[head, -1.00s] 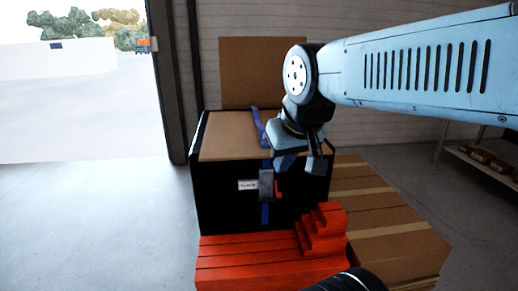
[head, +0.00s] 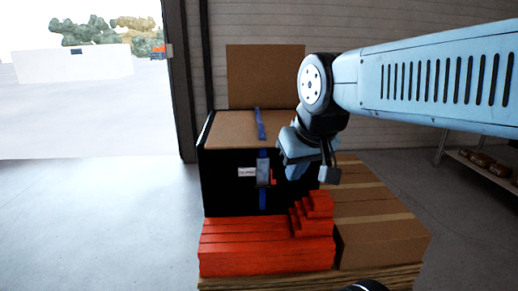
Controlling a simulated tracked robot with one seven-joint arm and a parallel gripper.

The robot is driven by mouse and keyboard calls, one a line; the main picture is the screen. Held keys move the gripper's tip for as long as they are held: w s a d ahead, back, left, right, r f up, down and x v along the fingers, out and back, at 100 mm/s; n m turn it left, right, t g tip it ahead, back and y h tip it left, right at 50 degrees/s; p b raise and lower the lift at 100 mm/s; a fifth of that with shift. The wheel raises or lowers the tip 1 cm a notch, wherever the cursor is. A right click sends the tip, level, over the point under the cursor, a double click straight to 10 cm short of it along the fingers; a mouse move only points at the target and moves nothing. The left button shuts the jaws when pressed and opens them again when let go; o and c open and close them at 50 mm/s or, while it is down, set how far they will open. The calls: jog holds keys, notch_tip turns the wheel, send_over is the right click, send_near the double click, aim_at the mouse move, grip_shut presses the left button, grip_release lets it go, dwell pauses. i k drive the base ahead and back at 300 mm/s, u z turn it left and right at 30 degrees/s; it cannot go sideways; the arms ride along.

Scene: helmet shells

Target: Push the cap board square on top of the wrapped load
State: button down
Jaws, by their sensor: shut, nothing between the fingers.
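The cap board (head: 228,129) is a flat brown sheet on top of the black wrapped load (head: 226,190). A black strip shows along its left edge; its right front corner is hidden behind my arm, so I cannot tell how square it sits. A blue strap (head: 260,124) runs over the board and down the load's front, through a grey buckle with a red part (head: 264,172). My gripper (head: 327,174) is shut and empty, pointing down in front of the load's right front corner. I cannot tell whether it touches the board or load.
Orange-red stacked beams (head: 250,247) and a stepped orange block (head: 312,213) lie in front of the load. Brown cartons (head: 385,240) stand at right. An upright brown panel (head: 262,75) stands behind. Floor at left (head: 100,220) is clear, by an open doorway. A shelf (head: 478,160) is far right.

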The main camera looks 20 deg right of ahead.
aim_at(236, 130)
jog(key=z, duration=0.4)
jog(key=i, duration=1.05)
jog(key=u, duration=0.25)
